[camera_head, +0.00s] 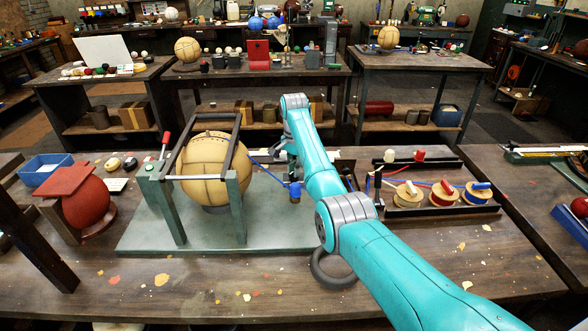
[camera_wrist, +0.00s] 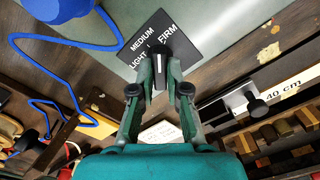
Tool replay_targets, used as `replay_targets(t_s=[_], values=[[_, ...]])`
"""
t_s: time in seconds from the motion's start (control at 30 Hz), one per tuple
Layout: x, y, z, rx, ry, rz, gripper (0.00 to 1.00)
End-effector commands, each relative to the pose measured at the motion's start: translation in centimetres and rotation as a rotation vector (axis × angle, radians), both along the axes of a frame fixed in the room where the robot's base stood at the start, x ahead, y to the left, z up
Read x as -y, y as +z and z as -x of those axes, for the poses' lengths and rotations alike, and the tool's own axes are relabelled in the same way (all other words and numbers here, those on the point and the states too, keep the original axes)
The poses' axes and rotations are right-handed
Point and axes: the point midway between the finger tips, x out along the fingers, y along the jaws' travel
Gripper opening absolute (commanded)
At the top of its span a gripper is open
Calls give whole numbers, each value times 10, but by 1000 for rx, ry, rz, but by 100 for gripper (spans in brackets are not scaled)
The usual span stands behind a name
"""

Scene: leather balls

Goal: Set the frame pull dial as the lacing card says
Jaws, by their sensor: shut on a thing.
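The dial is a black knob (camera_wrist: 160,75) with a short white line, on a black plate (camera_wrist: 183,47) marked LIGHT, MEDIUM and FIRM in the wrist view. The white line runs nearly upright in the picture; which mark it points at is not certain. My gripper (camera_wrist: 160,68) is shut on the knob, one finger on each side. The green frame (camera_head: 237,205) stands over a tan laced ball (camera_head: 205,165). A pale card (camera_wrist: 158,132) lies partly behind my gripper; its writing is unreadable, and I cannot tell if it is the lacing card.
Blue cord (camera_wrist: 75,80) loops left of the dial, from a blue object (camera_wrist: 55,8). A "40 cm" label and black knob (camera_wrist: 257,106) are at right. In the head view, a red ball (camera_head: 85,203) stands left and thread spools (camera_head: 444,195) sit right.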

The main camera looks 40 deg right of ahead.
Motion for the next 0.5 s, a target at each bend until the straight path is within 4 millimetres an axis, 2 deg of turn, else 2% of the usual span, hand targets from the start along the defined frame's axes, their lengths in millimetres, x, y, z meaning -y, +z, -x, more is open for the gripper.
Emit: replay_targets(t_s=[0.23, 0.5], values=[[0, 0, 0, 1, -180, 0, 0], [0, 0, 0, 1, -299, 1, 0]])
